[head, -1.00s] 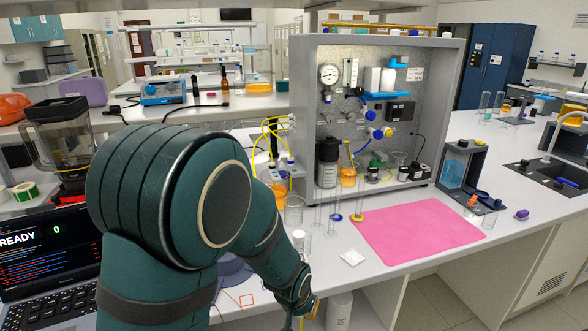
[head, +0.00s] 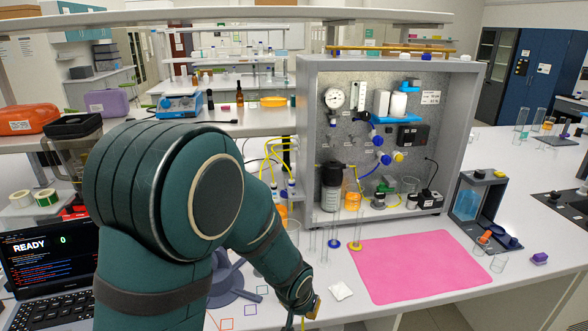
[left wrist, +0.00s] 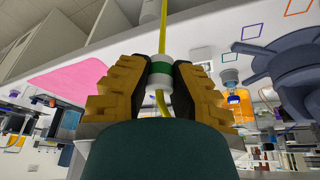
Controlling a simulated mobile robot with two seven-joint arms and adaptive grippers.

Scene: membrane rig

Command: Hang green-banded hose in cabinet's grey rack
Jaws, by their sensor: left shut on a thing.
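My left gripper (left wrist: 160,88) is shut on a white fitting with a green band, part of the yellow green-banded hose (left wrist: 163,35). The hose runs out above and below the fitting in the left wrist view. In the head view my left gripper (head: 312,306) is low in front of the bench, with only a bit of hose showing under it. The open grey cabinet (head: 308,140) stands on the bench, further back and to the right. I cannot make out its grey rack for certain. My right gripper is not in view.
A pink mat (head: 420,266) lies before the cabinet, with a small white dish (head: 341,291) at its left. Glass cylinders stand near the cabinet's front left. Yellow tubing (head: 268,160) loops at the cabinet's left side. A laptop (head: 45,265) is at far left.

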